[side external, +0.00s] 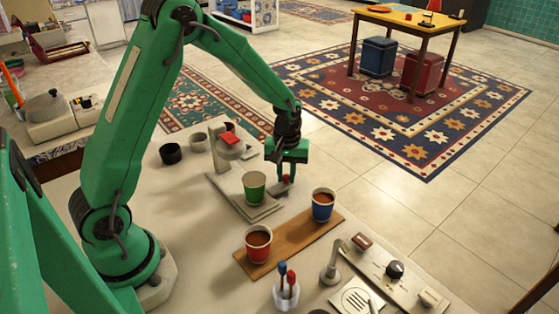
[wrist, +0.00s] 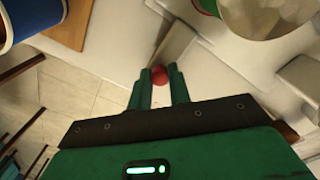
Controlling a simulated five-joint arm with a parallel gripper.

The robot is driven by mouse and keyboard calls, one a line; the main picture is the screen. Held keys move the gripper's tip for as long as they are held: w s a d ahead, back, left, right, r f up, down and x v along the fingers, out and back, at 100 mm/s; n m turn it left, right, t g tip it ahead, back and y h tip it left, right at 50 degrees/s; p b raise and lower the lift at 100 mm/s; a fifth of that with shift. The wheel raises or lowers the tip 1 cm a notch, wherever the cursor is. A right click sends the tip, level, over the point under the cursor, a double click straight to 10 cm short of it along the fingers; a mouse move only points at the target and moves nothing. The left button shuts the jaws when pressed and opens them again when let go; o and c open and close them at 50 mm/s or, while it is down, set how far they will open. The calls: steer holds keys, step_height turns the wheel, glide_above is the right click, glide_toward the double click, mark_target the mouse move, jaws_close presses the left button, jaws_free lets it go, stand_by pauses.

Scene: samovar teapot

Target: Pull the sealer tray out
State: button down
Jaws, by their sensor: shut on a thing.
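The sealer (side external: 229,146) is a pale stand with a round head and a red top piece. Its flat grey sealer tray (side external: 262,213) lies low in front of it, with a green cup (side external: 254,187) standing over it. A red knob (wrist: 159,77) sits by a pale bar (wrist: 177,42) in the wrist view. My gripper (wrist: 159,72) is shut on the red knob, one finger on each side. In the side view my gripper (side external: 286,184) points down at the tray's right side and partly hides the knob. How far out the tray is, I cannot tell.
A wooden board (side external: 290,244) holds a red cup (side external: 258,244) and a blue cup (side external: 322,205) close in front. Two small dark and grey cups (side external: 171,154) stand behind left. A control panel (side external: 390,280) lies front right. The counter edge is just right of my gripper.

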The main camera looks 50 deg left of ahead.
steer(key=c, duration=1.3)
jaws_free()
steer(key=shift+r, duration=3.95)
